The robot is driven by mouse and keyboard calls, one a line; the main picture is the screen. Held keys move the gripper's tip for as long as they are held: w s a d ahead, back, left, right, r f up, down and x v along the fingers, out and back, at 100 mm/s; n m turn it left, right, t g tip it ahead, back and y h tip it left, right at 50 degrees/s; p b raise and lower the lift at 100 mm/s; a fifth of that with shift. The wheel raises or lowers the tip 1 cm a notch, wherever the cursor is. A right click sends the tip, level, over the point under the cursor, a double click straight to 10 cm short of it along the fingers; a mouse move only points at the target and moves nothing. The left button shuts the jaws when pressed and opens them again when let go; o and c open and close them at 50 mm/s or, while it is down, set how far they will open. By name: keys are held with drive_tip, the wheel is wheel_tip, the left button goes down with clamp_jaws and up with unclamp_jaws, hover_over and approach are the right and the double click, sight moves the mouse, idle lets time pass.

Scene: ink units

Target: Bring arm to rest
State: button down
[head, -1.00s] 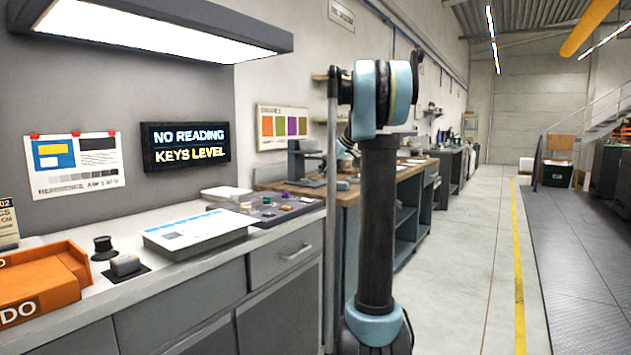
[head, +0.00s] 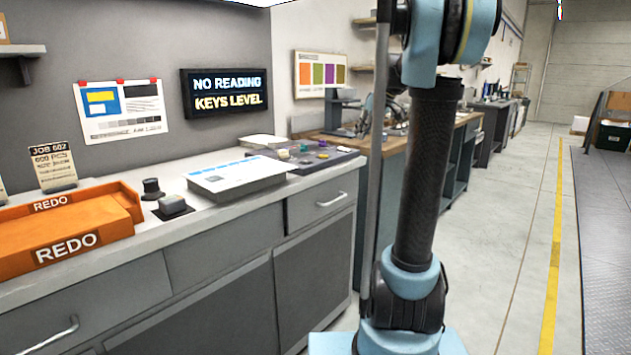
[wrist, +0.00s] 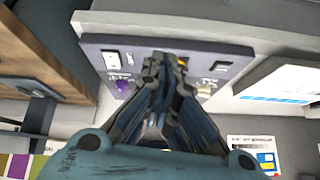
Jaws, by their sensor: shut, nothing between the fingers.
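My arm (head: 428,170) stands upright in the right half of the head view, with its upper joint cut off by the top edge. My gripper (wrist: 166,68) shows in the wrist view, its dark fingers together and nothing between them. It points over a grey-purple panel (wrist: 215,47) with knobs and switches. The fingers hide the middle of that panel, and I cannot tell the height of the tips above it. In the head view the panel (head: 340,156) lies at the far end of the grey counter, and my gripper cannot be made out clearly.
The grey counter (head: 215,225) runs along the left. On it are an orange REDO tray (head: 110,212), a black knob (head: 152,188) and a white printed pad (head: 235,174). A screen (head: 225,93) reads "NO READING KEYS LEVEL". Open floor (head: 505,250) lies to the right.

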drive_tip(key=s+a+f+m+h, duration=0.1)
drive_tip(key=s+f, duration=0.3)
drive_tip(key=s, duration=0.3)
drive_tip(key=s+f+m+g, duration=0.1)
drive_tip(key=s+f, duration=0.2)
drive_tip(key=s, duration=0.4)
drive_tip(key=s+a+f+m+h, duration=0.1)
drive_tip(key=s+f, duration=0.3)
drive_tip(key=s, duration=0.3)
drive_tip(key=s+d+f+m+h, duration=0.1)
drive_tip(key=s+f+m, duration=0.1)
drive_tip(key=s+f, duration=0.7)
drive_tip(key=s+d+f+m+g+h, duration=0.1)
drive_tip(key=s+f+m+h, duration=0.1)
drive_tip(key=s+f, duration=0.6)
drive_tip(key=shift+s+d+f+m, duration=0.3)
drive_tip(key=shift+s+d+f, duration=0.05)
drive_tip(key=shift+s, duration=0.7)
